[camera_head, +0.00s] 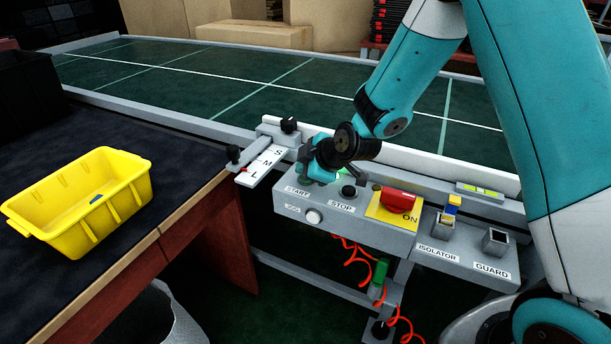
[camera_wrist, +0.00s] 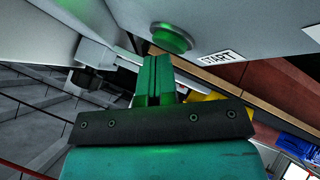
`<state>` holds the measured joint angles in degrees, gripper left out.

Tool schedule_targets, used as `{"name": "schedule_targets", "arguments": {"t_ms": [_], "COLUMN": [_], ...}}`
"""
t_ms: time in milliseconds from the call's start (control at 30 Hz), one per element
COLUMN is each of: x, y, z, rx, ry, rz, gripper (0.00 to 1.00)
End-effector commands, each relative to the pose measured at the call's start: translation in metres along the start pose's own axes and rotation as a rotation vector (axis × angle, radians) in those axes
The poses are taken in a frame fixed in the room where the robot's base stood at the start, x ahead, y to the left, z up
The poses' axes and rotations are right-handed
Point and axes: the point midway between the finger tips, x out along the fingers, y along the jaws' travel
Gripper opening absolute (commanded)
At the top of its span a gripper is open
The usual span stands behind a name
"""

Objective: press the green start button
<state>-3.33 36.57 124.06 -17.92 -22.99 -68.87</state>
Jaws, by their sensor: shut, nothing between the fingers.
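The green start button (camera_wrist: 171,38) shows in the wrist view on a grey panel, beside its START label (camera_wrist: 220,57). My gripper (camera_wrist: 155,62) is shut and empty, its fingertips just below the button in that view. I cannot tell whether they touch it. In the head view my gripper (camera_head: 306,172) is over the left end of the control box (camera_head: 345,215), above the START label (camera_head: 297,191). There the gripper mostly hides the button.
The black STOP button (camera_head: 348,191), red rotary switch (camera_head: 398,197) on its yellow plate, ISOLATOR (camera_head: 443,227) and GUARD (camera_head: 495,240) fittings stand to the right. An S-M-L slider (camera_head: 264,165) is to the left. A yellow bin (camera_head: 85,205) sits on the table. The conveyor (camera_head: 240,85) lies behind.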

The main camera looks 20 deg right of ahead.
Motion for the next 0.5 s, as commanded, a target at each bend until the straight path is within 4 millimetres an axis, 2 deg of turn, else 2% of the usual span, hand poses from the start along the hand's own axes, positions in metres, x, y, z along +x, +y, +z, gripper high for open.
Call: {"name": "schedule_targets", "arguments": {"t_ms": [200, 500], "x": [-0.0091, -0.0094], "y": [0.0063, 0.0065], "z": [-0.0063, -0.0066], "rx": [0.000, 0.000], "ry": [0.000, 0.000], "rz": [0.000, 0.000], "gripper": [0.00, 0.00]}}
